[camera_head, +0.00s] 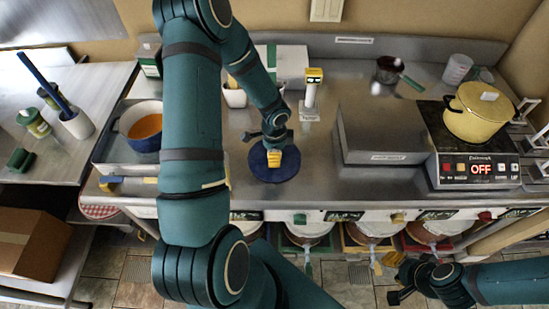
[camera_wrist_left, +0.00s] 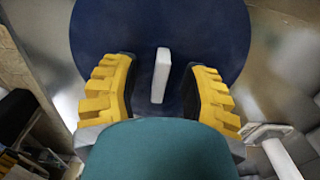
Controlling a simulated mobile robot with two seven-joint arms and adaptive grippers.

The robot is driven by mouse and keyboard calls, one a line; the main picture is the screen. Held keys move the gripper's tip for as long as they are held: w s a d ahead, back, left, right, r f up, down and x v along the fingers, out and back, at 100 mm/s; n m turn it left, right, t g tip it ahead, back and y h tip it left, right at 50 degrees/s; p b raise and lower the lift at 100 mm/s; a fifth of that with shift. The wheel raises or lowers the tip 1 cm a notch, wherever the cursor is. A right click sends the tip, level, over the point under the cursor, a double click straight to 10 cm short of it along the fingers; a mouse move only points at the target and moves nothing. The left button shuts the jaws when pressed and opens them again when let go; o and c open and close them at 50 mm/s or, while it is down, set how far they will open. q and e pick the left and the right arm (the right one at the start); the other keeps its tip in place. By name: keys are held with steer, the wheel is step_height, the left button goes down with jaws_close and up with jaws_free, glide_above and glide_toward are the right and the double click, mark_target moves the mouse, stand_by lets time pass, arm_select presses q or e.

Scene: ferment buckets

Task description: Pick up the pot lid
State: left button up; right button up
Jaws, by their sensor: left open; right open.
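A round dark blue pot lid (camera_head: 259,172) lies on the steel counter near the middle of the head view. Its upright white handle (camera_wrist_left: 160,75) shows in the left wrist view, standing on the blue disc (camera_wrist_left: 205,30). My left gripper (camera_head: 275,157) is directly over the lid. In the left wrist view its yellow-padded fingers (camera_wrist_left: 161,92) are open, one on each side of the handle, with gaps to it. Whether the fingertips touch the lid cannot be told. My right gripper (camera_head: 389,264) is open and empty, low in front of the counter, away from the lid.
A blue pot with orange contents (camera_head: 145,128) stands at left. A yellow pot (camera_head: 476,114) stands on a cooker (camera_head: 478,171) at right. A steel box (camera_head: 382,132) is right of the lid, and a yellow-topped device (camera_head: 312,95) stands behind it. Buckets (camera_head: 305,232) sit below the counter.

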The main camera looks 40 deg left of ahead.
arm_select(q)
steer(key=shift+o, duration=0.3)
jaws_close()
